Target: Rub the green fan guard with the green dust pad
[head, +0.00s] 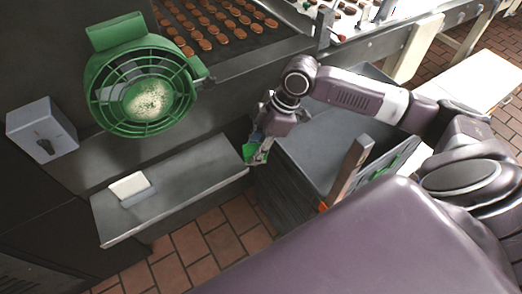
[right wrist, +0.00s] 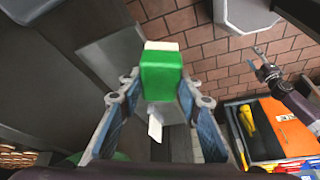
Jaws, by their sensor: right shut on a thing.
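The green fan guard (head: 142,92) is a round cage of bars on a green fan housing on the dark wall at the upper left of the head view. A pale speckled patch shows at its middle. My right gripper (head: 257,150) is shut on the green dust pad (head: 249,152), below and to the right of the guard and apart from it. In the right wrist view the pad (right wrist: 162,75) is a green block with a white edge between the fingers. What looks like my left gripper (right wrist: 265,66) is small at the right there; its opening is unclear.
A steel shelf (head: 190,190) below the fan carries a white block (head: 130,186). A grey box (head: 46,132) with a switch is left of the fan. A conveyor (head: 262,42) with rows of biscuits runs behind. Dark crates (head: 320,140) stand under my right arm.

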